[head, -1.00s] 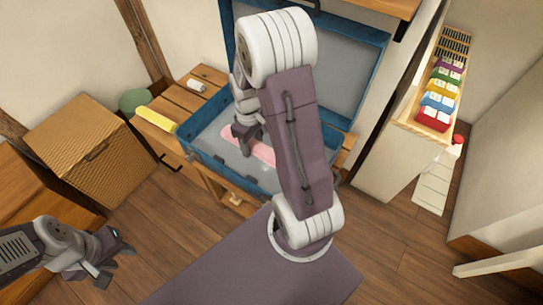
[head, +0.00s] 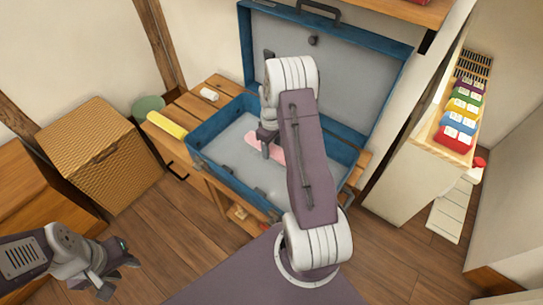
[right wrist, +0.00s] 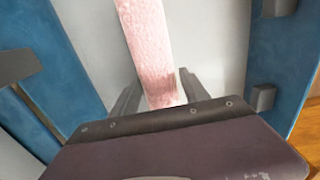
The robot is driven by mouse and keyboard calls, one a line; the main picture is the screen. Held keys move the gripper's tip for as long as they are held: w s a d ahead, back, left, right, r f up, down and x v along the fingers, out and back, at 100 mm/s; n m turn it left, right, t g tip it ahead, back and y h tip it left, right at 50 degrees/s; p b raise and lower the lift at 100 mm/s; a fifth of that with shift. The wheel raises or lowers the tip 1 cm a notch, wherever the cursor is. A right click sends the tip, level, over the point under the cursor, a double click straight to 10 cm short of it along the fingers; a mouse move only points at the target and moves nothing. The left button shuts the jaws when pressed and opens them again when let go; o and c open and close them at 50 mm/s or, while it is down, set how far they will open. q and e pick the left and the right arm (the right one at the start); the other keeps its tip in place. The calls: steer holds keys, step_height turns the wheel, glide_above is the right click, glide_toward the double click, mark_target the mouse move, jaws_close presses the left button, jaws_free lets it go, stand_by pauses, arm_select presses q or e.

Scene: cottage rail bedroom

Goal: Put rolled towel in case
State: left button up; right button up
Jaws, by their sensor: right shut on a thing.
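The open blue case (head: 212,134) stands on a wooden table with its lid raised at the back. The pink rolled towel (head: 274,148) is in the case's bottom half, partly hidden by my right arm. My right gripper (head: 267,140) reaches down into the case and is shut on the towel. In the right wrist view the towel (right wrist: 148,40) runs away from between the two fingers (right wrist: 158,95), over the case's grey lining. Whether the towel touches the case floor I cannot tell. My left gripper (head: 118,272) is low at the left, away from the case; its fingertips look apart with nothing between.
A wicker box (head: 100,155) stands further left. A shelf with coloured packets (head: 458,122) is at the right. The case lid (head: 345,75) rises behind my right arm.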

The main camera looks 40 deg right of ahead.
mark_target(271, 154)
steer(key=shift+f+b, duration=0.75)
steer(key=shift+f, duration=1.25)
steer(key=shift+f, duration=0.1)
steer(key=o, duration=1.4)
steer(key=shift+o, duration=0.2)
step_height(271, 154, up, 12)
steer(key=p, duration=0.4)
steer(key=shift+r, duration=0.2)
steer(key=s+a+r+m+t, duration=0.1)
steer(key=s+a+r+m, duration=0.2)
steer(key=s+a, duration=1.2)
steer(key=a+r, duration=0.2)
steer(key=a, duration=0.2)
